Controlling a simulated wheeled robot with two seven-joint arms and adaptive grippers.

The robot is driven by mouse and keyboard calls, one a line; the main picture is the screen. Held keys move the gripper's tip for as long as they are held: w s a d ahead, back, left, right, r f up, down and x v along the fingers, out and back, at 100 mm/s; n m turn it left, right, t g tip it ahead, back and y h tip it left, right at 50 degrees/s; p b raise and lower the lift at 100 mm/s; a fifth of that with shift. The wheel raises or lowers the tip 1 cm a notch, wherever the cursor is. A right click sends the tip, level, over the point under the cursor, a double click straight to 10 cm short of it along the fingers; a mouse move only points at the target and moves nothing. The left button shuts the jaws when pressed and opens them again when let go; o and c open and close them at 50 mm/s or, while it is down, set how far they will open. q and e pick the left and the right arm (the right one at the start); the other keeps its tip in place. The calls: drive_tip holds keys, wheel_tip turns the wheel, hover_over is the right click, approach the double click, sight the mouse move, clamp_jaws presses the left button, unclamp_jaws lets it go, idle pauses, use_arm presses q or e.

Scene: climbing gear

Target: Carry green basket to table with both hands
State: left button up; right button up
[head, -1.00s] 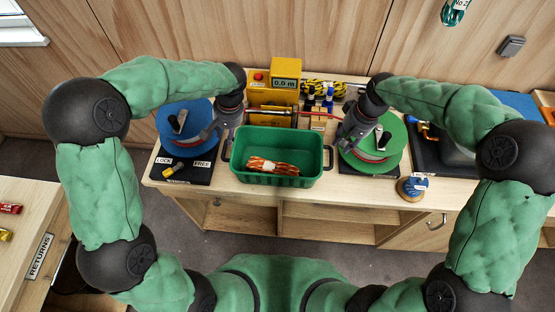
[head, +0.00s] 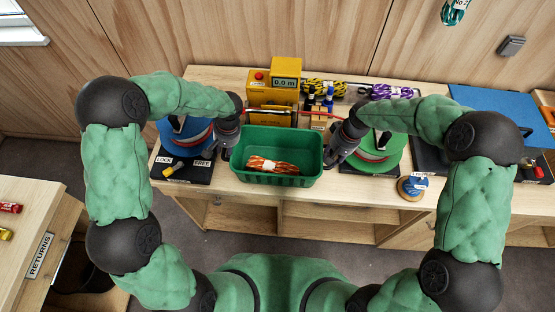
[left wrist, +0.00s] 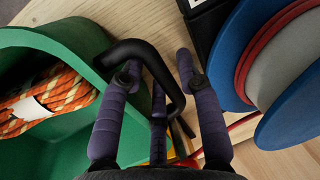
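The green basket (head: 247,179) stands on the wooden workbench (head: 230,188), with an orange-and-white rope bundle (head: 272,167) inside. My left gripper (head: 226,150) is at the basket's left end. In the left wrist view my left gripper (left wrist: 158,68) is open, its fingers apart on either side of the basket's black handle (left wrist: 140,48). The green basket wall (left wrist: 70,38) and the rope (left wrist: 45,98) also show there. My right gripper (head: 331,158) is low at the basket's right end; its fingers and that handle are too small and covered to read.
A blue reel (head: 176,130) stands left of the basket and a green reel (head: 392,150) right of it. A yellow meter (head: 286,72) stands behind. A wooden table with a RETURNS label (head: 40,256) is at lower left, red and yellow items on it.

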use_arm(q)
clamp_jaws()
use_arm(e)
clamp_jaws()
use_arm(q)
drive_tip(key=shift+r, duration=0.15)
use_arm(e)
drive_tip(key=shift+r, duration=0.1)
